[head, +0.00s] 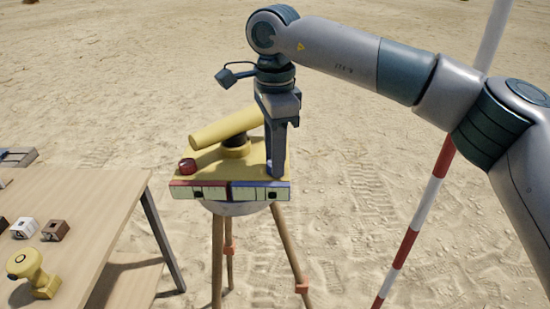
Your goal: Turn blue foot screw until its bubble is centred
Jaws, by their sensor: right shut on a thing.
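The yellow levelling instrument (212,160) with its telescope tube stands on a tripod (217,250). A red foot screw (187,166) shows at the left of its plate. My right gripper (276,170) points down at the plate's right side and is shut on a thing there. The blue foot screw is hidden behind its fingers. On the front edge are two pale vials, the left one (212,193) in a red frame and the right one (250,194) in a blue frame. A dark mark sits left in the left vial and right in the right vial. My left gripper is out of view.
A wooden table (95,190) stands at the left with small blocks (55,230) and a yellow object (33,272). A red-and-white pole (420,210) stands at the right, partly behind my right arm. Sandy ground around is open.

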